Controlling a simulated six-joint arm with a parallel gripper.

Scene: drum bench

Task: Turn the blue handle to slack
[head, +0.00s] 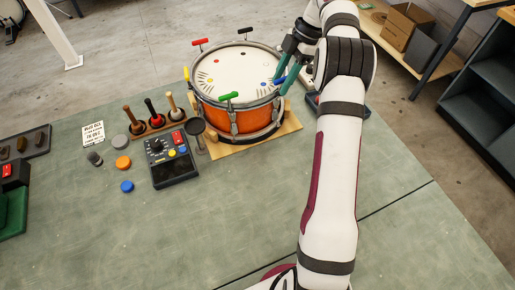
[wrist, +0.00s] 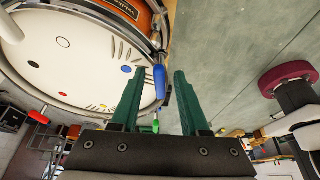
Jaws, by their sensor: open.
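The orange drum (head: 233,118) with a white head stands on a wooden board on the bench. The blue handle (head: 280,79) is at the right rim of the drum, partly hidden by my fingers. My gripper (head: 279,88) has green fingers and is open at that rim. In the wrist view the blue handle (wrist: 160,82) shows between the fingertips of my gripper (wrist: 158,72), nearer the left finger. Whether a finger touches it I cannot tell. Its lower part meets the metal rim hardware.
Other rim handles are red (head: 199,42), green (head: 229,95) and yellow (head: 186,74). A black control box (head: 174,170), a mallet rack (head: 154,127) and coloured knobs stand left of the drum. The front of the bench (head: 150,240) is clear.

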